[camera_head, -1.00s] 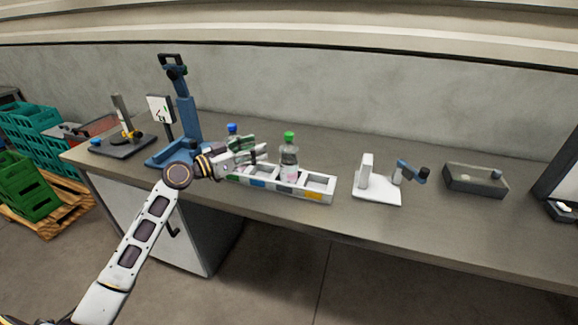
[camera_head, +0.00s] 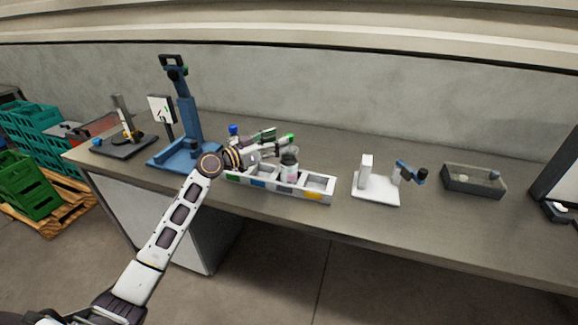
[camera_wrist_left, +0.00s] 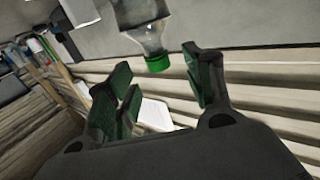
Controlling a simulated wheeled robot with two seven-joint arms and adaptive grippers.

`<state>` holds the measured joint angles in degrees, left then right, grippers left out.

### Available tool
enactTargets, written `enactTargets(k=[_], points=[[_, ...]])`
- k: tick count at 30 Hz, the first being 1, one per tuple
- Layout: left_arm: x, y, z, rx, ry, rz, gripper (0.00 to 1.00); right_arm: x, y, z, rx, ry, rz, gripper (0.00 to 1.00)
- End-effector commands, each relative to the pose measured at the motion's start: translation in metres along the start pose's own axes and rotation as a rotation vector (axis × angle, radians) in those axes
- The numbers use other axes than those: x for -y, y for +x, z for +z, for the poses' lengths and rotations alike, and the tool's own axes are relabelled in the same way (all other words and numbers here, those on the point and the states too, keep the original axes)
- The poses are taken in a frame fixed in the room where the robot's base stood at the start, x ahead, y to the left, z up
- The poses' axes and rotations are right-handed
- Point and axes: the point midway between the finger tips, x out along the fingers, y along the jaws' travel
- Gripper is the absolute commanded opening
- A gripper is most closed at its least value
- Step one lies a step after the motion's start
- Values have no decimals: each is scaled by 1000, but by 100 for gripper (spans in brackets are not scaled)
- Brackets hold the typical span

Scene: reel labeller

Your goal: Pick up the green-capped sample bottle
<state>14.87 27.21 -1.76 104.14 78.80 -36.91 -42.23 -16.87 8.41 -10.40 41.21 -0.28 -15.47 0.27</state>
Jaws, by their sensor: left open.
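The green-capped bottle (camera_head: 290,173) is clear with a pinkish label. It stands upright in the white rack (camera_head: 262,190), in a compartment right of the middle. My left gripper (camera_head: 277,144) is open at the height of the bottle's neck, coming in from the left and partly covering the bottle's upper part. In the left wrist view the bottle's green cap (camera_wrist_left: 158,63) shows between the green-padded fingertips, with gaps on both sides. Whether the fingers reach fully around the neck I cannot tell. My right gripper is not in view.
A blue-capped bottle (camera_head: 233,130) stands behind my left gripper. A blue stand (camera_head: 186,115) is to the left on the bench. A white fixture (camera_head: 376,189) and a grey tray (camera_head: 474,188) are to the right. The bench front right of the rack is clear.

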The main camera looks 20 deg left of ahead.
Motion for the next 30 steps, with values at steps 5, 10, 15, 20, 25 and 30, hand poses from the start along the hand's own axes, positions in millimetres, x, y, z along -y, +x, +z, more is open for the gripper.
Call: enactTargets(k=[5,10,15,20,25,30], points=[[0,2,0,1,0,0,52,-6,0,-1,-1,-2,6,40],[0,2,1,1,0,0,52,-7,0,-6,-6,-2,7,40],[0,6,1,1,-2,1,52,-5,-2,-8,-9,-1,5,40],[-1,18,0,0,-1,1,52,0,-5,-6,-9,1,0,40],[-2,36,2,0,-1,1,52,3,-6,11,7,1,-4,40],[-2,50,2,-1,-1,1,52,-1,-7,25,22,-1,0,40]])
